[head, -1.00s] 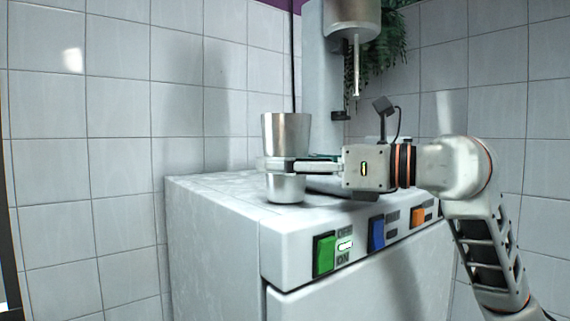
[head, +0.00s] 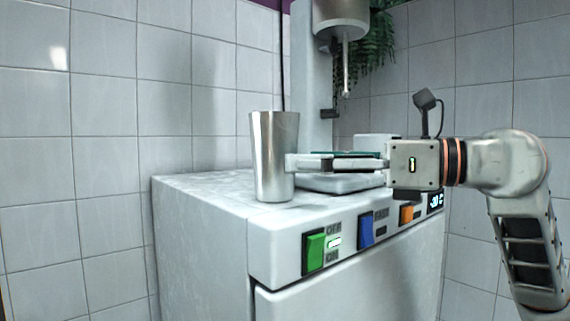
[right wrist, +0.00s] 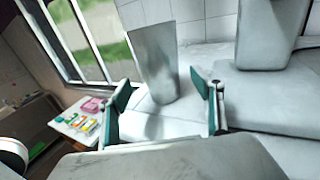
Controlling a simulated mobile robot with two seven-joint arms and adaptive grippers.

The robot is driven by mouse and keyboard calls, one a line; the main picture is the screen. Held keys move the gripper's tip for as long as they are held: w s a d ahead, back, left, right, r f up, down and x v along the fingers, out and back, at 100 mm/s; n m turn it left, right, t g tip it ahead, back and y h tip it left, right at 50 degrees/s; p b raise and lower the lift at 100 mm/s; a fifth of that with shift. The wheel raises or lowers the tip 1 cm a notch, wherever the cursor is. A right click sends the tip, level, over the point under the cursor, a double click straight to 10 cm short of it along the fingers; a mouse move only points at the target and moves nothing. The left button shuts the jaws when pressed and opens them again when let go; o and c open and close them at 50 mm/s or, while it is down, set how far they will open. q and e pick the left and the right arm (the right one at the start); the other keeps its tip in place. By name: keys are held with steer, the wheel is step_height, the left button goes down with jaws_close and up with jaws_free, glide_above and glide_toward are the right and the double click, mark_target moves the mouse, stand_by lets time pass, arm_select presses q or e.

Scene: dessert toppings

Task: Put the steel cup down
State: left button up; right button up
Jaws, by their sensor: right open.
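The steel cup (head: 273,158) stands upright on the white top of the machine, near its left front corner. It also shows in the right wrist view (right wrist: 155,66), beyond the fingertips. My right gripper (head: 292,163) is open and lies to the right of the cup in the head view. In the right wrist view its two fingers (right wrist: 166,100) are spread apart with nothing between them, and the cup stands clear ahead of them. My left gripper is not in view.
The white machine (head: 210,186) has green, blue and orange switches on its front. A mixer column with a spindle (head: 346,70) rises behind the cup, to the right. The machine top left of the cup is clear. In the wrist view, a side table (right wrist: 75,118) holds small colourful items.

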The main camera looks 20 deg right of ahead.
steer(key=v, duration=0.4)
steer(key=shift+f, duration=0.1)
steer(key=shift+s+d+b, duration=0.2)
steer(key=shift+d+b, duration=0.05)
steer(key=shift+b, duration=0.05)
steer(key=shift+s, duration=0.15)
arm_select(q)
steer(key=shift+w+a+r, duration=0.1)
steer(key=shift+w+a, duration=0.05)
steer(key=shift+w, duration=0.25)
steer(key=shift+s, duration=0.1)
